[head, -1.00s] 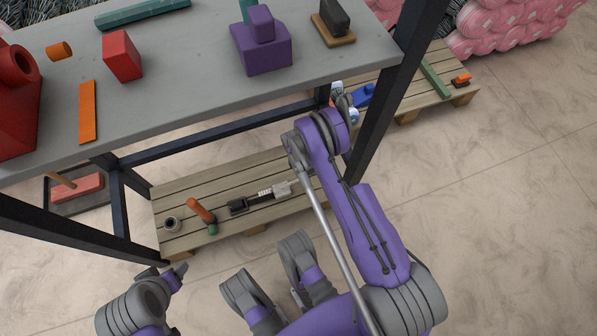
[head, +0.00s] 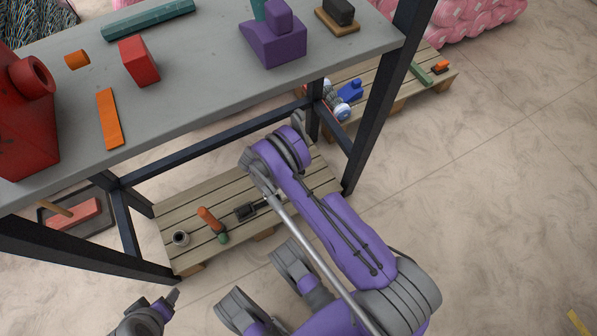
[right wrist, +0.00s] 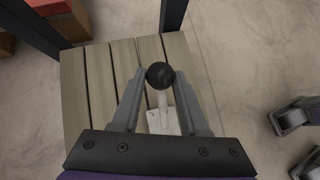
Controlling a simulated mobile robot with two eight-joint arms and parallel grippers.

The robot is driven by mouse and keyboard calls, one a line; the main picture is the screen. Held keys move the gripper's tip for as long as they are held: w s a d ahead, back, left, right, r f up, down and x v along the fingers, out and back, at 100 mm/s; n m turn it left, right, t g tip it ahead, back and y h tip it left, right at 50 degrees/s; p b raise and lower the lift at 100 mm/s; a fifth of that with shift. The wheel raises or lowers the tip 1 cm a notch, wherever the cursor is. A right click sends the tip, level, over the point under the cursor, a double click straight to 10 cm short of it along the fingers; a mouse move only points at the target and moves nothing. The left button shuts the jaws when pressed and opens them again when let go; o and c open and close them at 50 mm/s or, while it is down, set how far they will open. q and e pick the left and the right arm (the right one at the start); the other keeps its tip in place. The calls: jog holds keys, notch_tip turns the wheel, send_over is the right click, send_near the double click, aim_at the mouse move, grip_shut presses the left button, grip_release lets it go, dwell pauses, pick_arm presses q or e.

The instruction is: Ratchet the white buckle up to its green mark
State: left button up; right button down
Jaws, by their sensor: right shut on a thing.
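My right gripper (right wrist: 158,80) is shut on a round black knob (right wrist: 160,74) in the right wrist view. A pale stem runs from the knob to a white block (right wrist: 161,122), which looks like the white buckle; the fingers hide part of it. In the head view a black buckle-like piece (head: 246,211) with a dark strap lies on the low pallet, and my right arm covers the strap's right part. No green mark can be made out on it. My left gripper (head: 172,298) is at the bottom left, away from the pallet, its jaws unclear.
The pallet (head: 187,212) under the grey table (head: 190,85) also holds an orange-handled tool (head: 209,218) and a grey ring (head: 181,238). Dark table legs (head: 385,100) stand close to my right arm. Open floor lies to the right.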

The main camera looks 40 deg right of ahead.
jog(key=shift+w+a+r+h, duration=0.1)
jog(key=shift+a+r+h, duration=0.1)
jog(key=shift+a+h, duration=0.2)
dwell(0.3)
jog(key=shift+c, duration=2.2)
grip_release()
pick_arm(q)
jog(key=shift+p+v, duration=0.85)
jog(key=shift+p, duration=0.25)
pick_arm(e)
jog(key=v, duration=1.1)
pick_arm(q)
jog(key=shift+w, duration=0.15)
pick_arm(e)
jog(key=shift+w+f, duration=0.1)
jog(key=shift+f, duration=0.05)
